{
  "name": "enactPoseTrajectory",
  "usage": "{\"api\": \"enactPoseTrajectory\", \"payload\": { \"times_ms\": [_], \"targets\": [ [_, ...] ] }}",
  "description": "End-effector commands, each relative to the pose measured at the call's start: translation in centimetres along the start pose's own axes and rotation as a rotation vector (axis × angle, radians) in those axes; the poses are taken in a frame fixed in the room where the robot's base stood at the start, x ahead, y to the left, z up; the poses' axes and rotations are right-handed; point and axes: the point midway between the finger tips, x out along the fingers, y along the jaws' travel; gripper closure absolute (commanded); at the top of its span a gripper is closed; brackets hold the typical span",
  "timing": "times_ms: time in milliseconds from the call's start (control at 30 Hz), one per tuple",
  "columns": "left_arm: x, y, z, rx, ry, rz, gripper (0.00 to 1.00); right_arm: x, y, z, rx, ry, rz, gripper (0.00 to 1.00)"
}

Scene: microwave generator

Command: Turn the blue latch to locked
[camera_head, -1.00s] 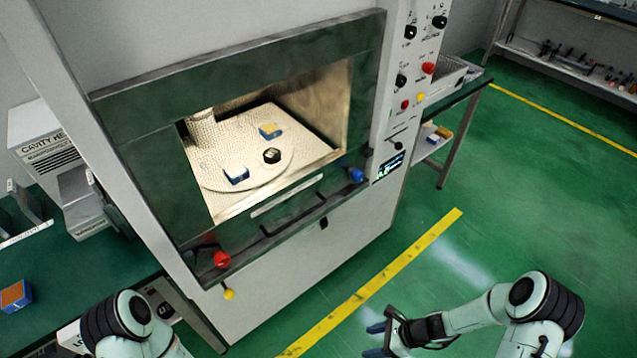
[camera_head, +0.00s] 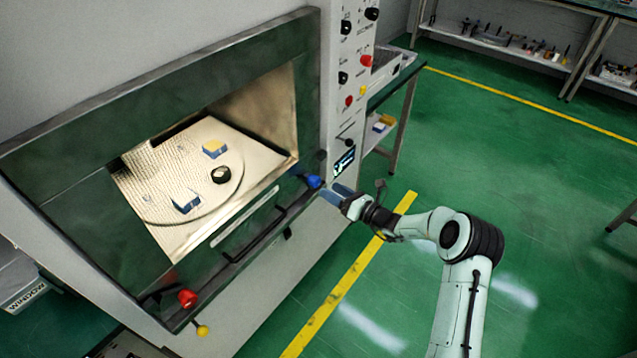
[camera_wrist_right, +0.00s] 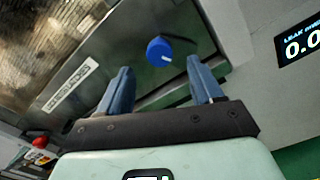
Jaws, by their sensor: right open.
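The blue latch (camera_head: 314,182) is a round knob at the right end of the microwave door's lower frame. It also shows in the right wrist view (camera_wrist_right: 159,51), with a small pale mark on its lower edge. My right gripper (camera_head: 334,194) is just right of and below the latch in the head view. In the right wrist view the two blue fingers (camera_wrist_right: 163,88) are apart, and the knob lies ahead of the gap between them, not gripped. A red knob (camera_head: 187,298) sits at the left end of the lower frame. My left gripper is out of view.
A dark handle bar (camera_head: 256,236) runs along the door's lower edge, left of the latch. The control panel (camera_head: 352,75) with knobs and a lit display (camera_head: 344,161) rises right of the door. Green floor (camera_head: 520,200) is open on the right.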

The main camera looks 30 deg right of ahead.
Motion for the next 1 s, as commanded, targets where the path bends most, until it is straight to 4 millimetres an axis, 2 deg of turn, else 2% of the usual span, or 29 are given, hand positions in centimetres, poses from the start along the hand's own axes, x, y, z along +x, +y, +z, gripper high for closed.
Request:
{"api": "enactPoseTrajectory", "payload": {
  "times_ms": [100, 300, 700, 733, 800, 900, 1000],
  "targets": [
    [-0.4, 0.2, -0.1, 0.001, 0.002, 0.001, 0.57, 2.5, 0.1, 0.1, 0.0, -0.001, 0.003, 0.34],
    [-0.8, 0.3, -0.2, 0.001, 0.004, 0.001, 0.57, 5.0, 0.1, 0.0, 0.001, 0.001, 0.001, 0.34],
    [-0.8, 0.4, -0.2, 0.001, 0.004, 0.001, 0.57, 5.7, 0.0, -0.1, 0.0, 0.002, -0.001, 0.34],
    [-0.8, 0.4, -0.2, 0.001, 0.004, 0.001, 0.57, 5.7, 0.0, -0.1, 0.0, 0.002, -0.001, 0.41],
    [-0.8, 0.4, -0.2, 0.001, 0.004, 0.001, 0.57, 5.7, 0.0, -0.1, 0.0, 0.002, -0.001, 0.64],
    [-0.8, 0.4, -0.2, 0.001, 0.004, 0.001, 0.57, 5.7, 0.0, -0.1, 0.0, 0.002, -0.001, 0.91],
    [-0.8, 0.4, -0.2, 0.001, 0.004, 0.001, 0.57, 5.7, 0.0, -0.1, -0.001, 0.002, 0.0, 0.91]
  ]
}}
